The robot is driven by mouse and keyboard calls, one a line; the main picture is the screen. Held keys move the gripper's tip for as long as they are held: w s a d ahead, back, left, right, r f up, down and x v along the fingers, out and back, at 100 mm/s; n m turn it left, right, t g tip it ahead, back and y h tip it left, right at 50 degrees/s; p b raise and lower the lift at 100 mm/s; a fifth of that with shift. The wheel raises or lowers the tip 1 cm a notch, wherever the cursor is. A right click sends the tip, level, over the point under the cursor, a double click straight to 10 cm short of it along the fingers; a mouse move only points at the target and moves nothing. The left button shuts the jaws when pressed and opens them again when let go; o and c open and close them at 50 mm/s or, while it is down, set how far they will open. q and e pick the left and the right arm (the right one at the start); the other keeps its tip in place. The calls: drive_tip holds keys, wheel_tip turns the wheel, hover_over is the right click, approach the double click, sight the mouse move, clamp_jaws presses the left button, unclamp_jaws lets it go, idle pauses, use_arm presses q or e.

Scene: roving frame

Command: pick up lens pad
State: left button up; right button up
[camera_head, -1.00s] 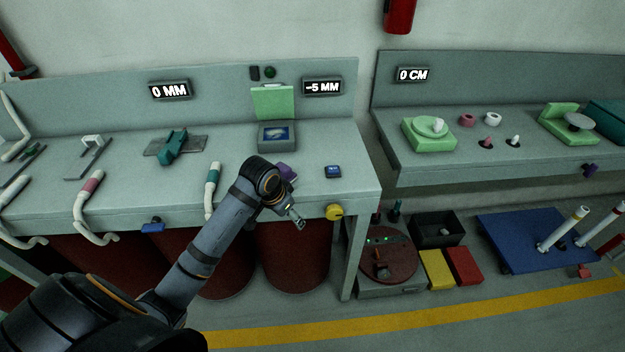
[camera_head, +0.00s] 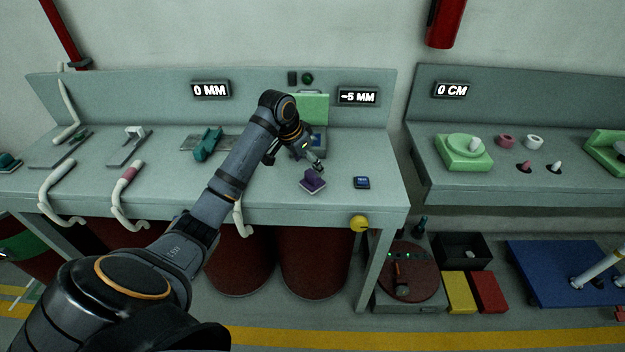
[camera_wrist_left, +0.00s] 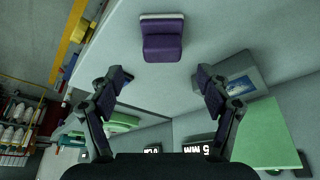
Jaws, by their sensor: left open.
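A purple pad with a pale base (camera_head: 313,182), which I take to be the lens pad, lies on the grey bench near its front edge. In the left wrist view the purple pad (camera_wrist_left: 163,42) sits at the top centre, ahead of and between the fingers. My left gripper (camera_head: 316,163) hangs just above and behind the pad in the head view. Its fingers (camera_wrist_left: 163,82) are spread, with nothing between them and no contact with the pad. My right gripper is in neither view.
A scale-like box with a blue screen (camera_wrist_left: 240,86) and green lid (camera_head: 312,106) stands behind the gripper. A small dark device (camera_head: 361,183) lies right of the pad. A yellow knob (camera_head: 359,224) is on the bench front. The bench between pad and device is clear.

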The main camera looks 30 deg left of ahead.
sight(312, 173)
use_arm(q)
drive_tip(key=shift+w+d+f, duration=0.15)
drive_tip(key=shift+w+f, duration=0.05)
drive_tip(key=shift+f, duration=0.35)
drive_tip(key=p+x, duration=0.1)
drive_tip(key=x, duration=0.1)
drive_tip(key=p+x, duration=0.1)
drive_tip(key=x, duration=0.2)
drive_tip(key=shift+w+a+f, duration=0.1)
drive_tip(key=shift+a+f, duration=0.05)
drive_tip(key=shift+a, duration=0.1)
drive_tip(key=c, duration=1.3)
